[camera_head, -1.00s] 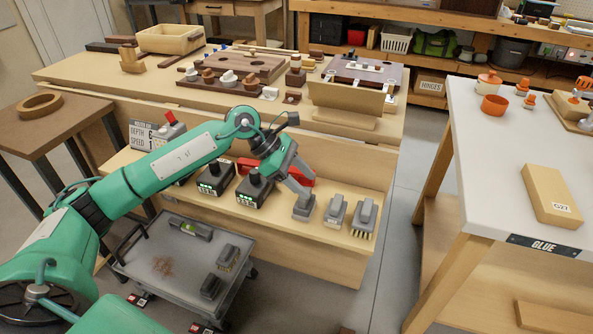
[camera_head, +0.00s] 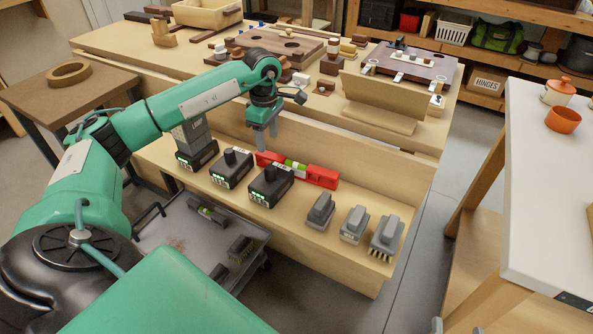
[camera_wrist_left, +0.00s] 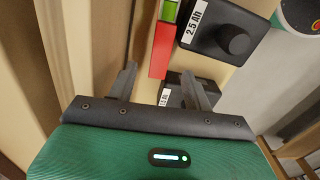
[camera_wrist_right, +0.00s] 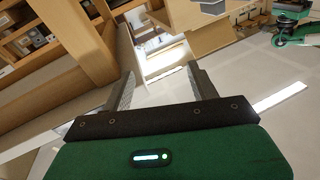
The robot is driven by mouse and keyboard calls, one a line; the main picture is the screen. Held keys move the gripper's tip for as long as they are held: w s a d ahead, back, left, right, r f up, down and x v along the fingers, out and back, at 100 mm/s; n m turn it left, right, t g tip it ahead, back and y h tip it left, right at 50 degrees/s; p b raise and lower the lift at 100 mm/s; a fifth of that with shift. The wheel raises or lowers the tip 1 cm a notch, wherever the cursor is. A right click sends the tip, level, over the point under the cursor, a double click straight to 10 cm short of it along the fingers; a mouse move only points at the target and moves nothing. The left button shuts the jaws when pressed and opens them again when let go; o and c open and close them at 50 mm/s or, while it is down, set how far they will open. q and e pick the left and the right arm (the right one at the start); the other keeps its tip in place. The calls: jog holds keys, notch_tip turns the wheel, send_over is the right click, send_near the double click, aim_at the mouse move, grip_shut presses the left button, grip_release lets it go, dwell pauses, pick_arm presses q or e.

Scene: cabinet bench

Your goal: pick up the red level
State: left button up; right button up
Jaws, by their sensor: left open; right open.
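The red level (camera_head: 322,176) lies on the lower shelf of the bench, along its back board, with a green vial near its middle. My left gripper (camera_head: 264,140) points down at the level's left end in the head view and hides part of it. In the left wrist view the level (camera_wrist_left: 161,50) runs up between the open, empty fingers of the left gripper (camera_wrist_left: 159,82), with a green vial at the top. I cannot tell whether the fingers touch it. My right gripper (camera_wrist_right: 158,85) is open and empty in its wrist view, away from the level.
Black batteries (camera_head: 270,186) stand just in front of the level; one battery (camera_wrist_left: 225,35) is beside it in the left wrist view. Several grey brushes (camera_head: 353,225) stand to the right. A grey cart (camera_head: 178,228) is below the shelf. A white table (camera_head: 555,190) stands at the right.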

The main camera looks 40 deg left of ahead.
aim_at(269, 154)
pick_arm(q)
notch_tip(269, 154, down, 6)
jog(key=shift+r+b, duration=0.1)
jog(key=shift+b, duration=0.5)
grip_shut()
pick_arm(e)
jog(key=r+t, duration=0.1)
jog(key=r, duration=0.1)
jog(key=d+r+t, duration=0.1)
jog(key=w+r+t, duration=0.1)
jog(key=r, duration=0.1)
jog(key=shift+d+r, duration=0.3)
